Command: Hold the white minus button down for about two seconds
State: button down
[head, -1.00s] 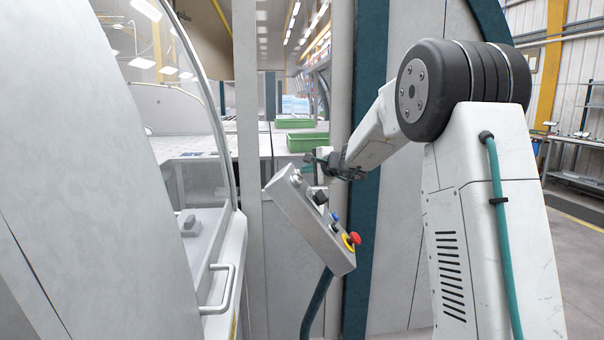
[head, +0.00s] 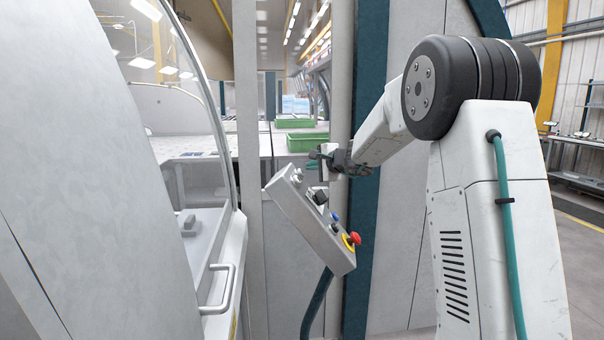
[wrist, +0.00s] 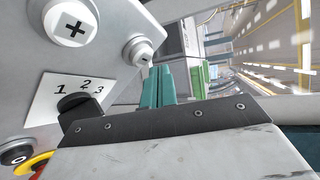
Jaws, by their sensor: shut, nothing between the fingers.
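In the wrist view, a white button with a plus sign (wrist: 70,28) sits at the top left. A second white button (wrist: 138,50) sits to its right, seen at a slant; its small dark mark is hard to read, but it looks like the minus button. My gripper (head: 316,156) is just above the upper end of the box. Its teal fingers show shut and empty in the wrist view (wrist: 160,82), beside the second white button and apparently apart from it.
A black selector knob (wrist: 78,104) marked 1, 2, 3 lies near my gripper. A red emergency stop (head: 355,238) and a blue button (head: 335,217) are lower on the box. Green bins (head: 306,142) stand behind. A machine door with a handle (head: 221,289) is at left.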

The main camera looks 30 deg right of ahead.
jog(key=s+d+r, duration=0.2)
jog(key=d+r, duration=0.1)
jog(key=shift+s+d, duration=0.1)
dwell(0.4)
dwell(0.4)
